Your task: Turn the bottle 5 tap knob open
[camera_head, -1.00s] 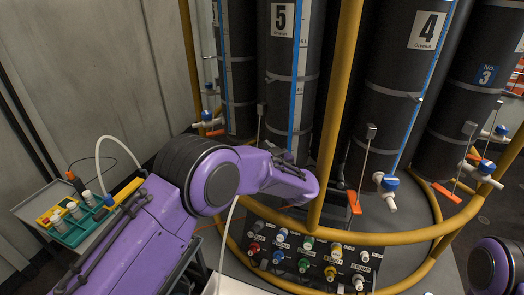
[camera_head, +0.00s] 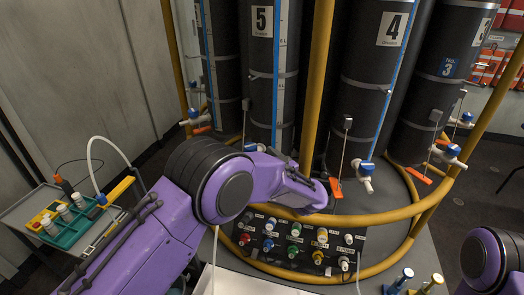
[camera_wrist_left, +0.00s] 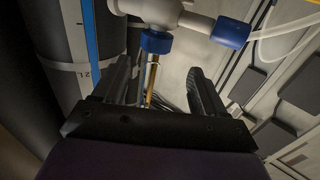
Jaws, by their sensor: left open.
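Bottle 5 (camera_head: 261,55) is a tall dark cylinder with a white "5" label and a blue scale strip. Its tap is hidden behind my left arm in the head view. In the left wrist view, a white tap body (camera_wrist_left: 160,12) has a blue knob (camera_wrist_left: 157,42) pointing toward the gripper and a blue end fitting (camera_wrist_left: 231,32) to the right. My left gripper (camera_wrist_left: 162,80) is open, its fingers on either side of the line to the blue knob. The knob appears just beyond the fingertips; contact cannot be told. My right gripper is out of view.
A yellow rail (camera_head: 345,219) curves around the bottles, with a yellow upright (camera_head: 318,80) right of bottle 5. Bottle 4 (camera_head: 375,80) has a blue-and-white tap (camera_head: 366,168). A panel of coloured knobs (camera_head: 270,258) lies below. A side table (camera_head: 50,212) stands left.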

